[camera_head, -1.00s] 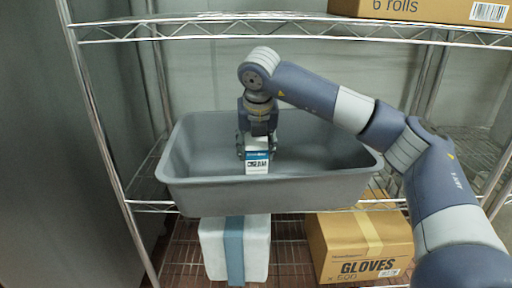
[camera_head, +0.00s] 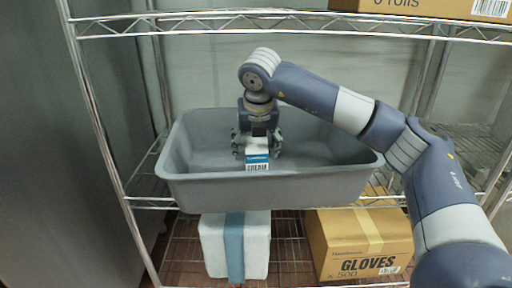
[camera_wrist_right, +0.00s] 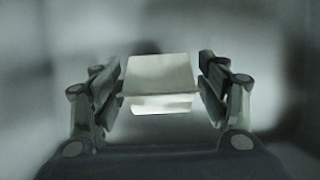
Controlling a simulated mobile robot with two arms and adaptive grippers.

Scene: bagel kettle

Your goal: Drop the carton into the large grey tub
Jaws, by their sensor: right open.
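The large grey tub (camera_head: 310,186) stands on the middle wire shelf. The small white and blue carton (camera_head: 257,161) is inside the tub, low behind the front wall, which hides its lower part. My right gripper (camera_head: 257,146) reaches down into the tub over the carton, with its fingers spread to either side. In the right wrist view the carton (camera_wrist_right: 160,84) lies between the open fingers, with a gap showing on the right side; on the left the finger is very close to it. My left gripper is not in view.
A cardboard glove box (camera_head: 335,246) and a white box with a blue band (camera_head: 217,247) stand on the lower shelf. Another carton box (camera_head: 420,7) sits on the top shelf. The wire shelf edge (camera_head: 290,14) runs above my right arm.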

